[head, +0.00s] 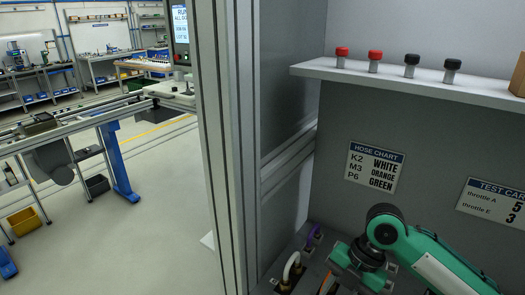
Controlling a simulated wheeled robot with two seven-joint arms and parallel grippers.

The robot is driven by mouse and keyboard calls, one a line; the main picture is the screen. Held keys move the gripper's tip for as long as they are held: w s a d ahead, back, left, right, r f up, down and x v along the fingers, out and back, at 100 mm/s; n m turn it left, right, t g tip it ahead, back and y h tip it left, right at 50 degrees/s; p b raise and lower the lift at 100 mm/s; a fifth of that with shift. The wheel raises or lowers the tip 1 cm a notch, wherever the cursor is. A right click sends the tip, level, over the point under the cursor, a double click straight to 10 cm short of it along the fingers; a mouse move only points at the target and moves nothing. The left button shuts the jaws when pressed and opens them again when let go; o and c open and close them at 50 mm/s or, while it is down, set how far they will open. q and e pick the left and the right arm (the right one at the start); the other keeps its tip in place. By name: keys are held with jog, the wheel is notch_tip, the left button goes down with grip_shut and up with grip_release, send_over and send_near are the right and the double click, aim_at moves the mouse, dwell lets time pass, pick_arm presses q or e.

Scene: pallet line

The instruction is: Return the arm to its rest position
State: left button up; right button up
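My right arm, green and dark grey, comes in from the lower right. Its wrist bends down at a dark round joint, and my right gripper (350,268) is low, over a dark panel with hoses. Its fingertips are not clear, so I cannot tell whether it is open or shut. A bit of orange hose (325,284) shows just left of it; I cannot tell whether they touch. My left gripper is not in view.
A white hose (289,267) and a purple hose (312,236) stand left of the gripper. A hose chart (374,167) and a test card (495,205) are on the grey wall. A shelf (420,84) above bears red and black capped plugs. A metal post (222,150) stands left.

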jog(key=s+a+f+m+t, duration=0.4)
jog(key=s+f+m, duration=0.3)
jog(key=f+m, duration=0.4)
jog(key=s+d+f+m+t+h, duration=0.1)
jog(key=s+d+f+m+h, duration=0.45)
jog(key=s+d+m, duration=0.8)
notch_tip(320, 180, down, 34)
jog(key=a+m+y, duration=0.1)
jog(key=a, duration=0.1)
jog(key=s+d+f+g, duration=0.2)
jog(key=s+d+f, duration=0.1)
jog(key=s+f, duration=1.4)
jog(key=shift+s+f, duration=0.2)
jog(key=shift+s, duration=0.05)
